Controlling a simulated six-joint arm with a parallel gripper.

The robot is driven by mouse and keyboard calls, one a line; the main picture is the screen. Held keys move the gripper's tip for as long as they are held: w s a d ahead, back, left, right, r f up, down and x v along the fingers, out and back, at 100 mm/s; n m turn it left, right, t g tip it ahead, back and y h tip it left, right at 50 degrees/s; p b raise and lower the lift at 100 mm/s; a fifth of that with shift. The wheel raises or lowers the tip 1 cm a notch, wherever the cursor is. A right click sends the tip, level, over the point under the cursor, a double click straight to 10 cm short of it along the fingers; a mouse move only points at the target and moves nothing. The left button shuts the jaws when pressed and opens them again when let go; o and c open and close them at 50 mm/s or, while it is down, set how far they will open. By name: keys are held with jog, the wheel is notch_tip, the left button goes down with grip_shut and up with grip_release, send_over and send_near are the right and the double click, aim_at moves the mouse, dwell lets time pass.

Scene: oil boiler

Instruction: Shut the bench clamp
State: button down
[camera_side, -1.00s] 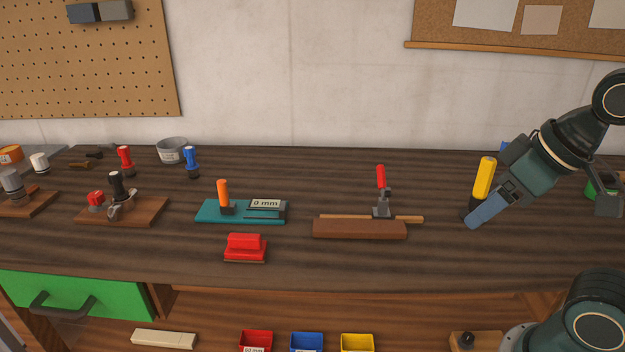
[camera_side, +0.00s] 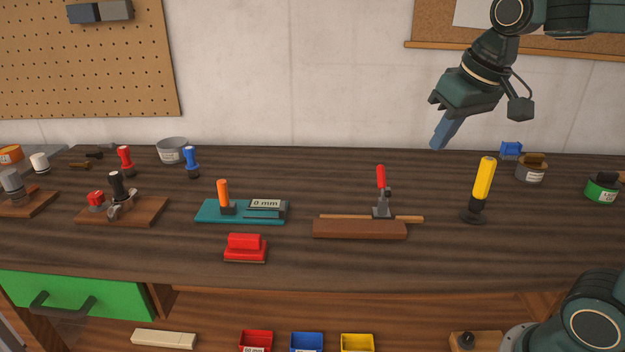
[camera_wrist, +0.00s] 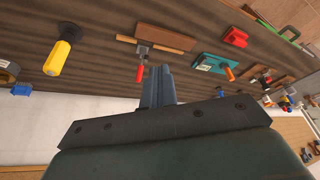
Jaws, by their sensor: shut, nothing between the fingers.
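The bench clamp (camera_side: 382,203) stands behind a brown wooden block (camera_side: 360,229) near the middle of the bench. Its red handle (camera_side: 381,177) points nearly straight up. A thin wooden strip (camera_side: 410,219) lies along the block at the clamp's foot. My gripper (camera_side: 437,146) is shut and empty, in the air up and to the right of the clamp, its blue-grey fingers pointing down and left. In the wrist view the fingers (camera_wrist: 157,76) show beside the red handle (camera_wrist: 139,73), with a gap between; the clamp and block lie beyond.
A yellow-handled tool (camera_side: 483,185) stands upright right of the clamp. A teal fixture (camera_side: 205,213) with an orange handle is to the left, and a red block (camera_side: 246,247) lies in front of it. Tins (camera_side: 531,170) stand at the right back. Bench space between clamp and yellow handle is clear.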

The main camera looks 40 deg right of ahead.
jog(key=w+d+m+g, duration=0.15)
jog(key=w+d, duration=0.35)
jog(key=w, duration=0.5)
jog(key=m+g, duration=0.1)
jog(key=m, duration=0.2)
send_over(384, 178)
jog(key=w, duration=0.2)
notch_tip(384, 178, down, 5)
jog(key=w+d+f+m+g, duration=0.1)
jog(key=w+d+f+m, duration=0.1)
jog(key=w+d+f, duration=0.2)
notch_tip(384, 178, down, 4)
jog(key=shift+w+d+r, duration=0.2)
jog(key=shift+d, duration=0.75)
notch_tip(384, 178, down, 10)
jog(key=shift+w+d+f, duration=0.15)
jog(key=shift+s+a+r, duration=0.45)
jog(key=shift+r, duration=0.2)
jog(key=shift+s+a+r, duration=0.7)
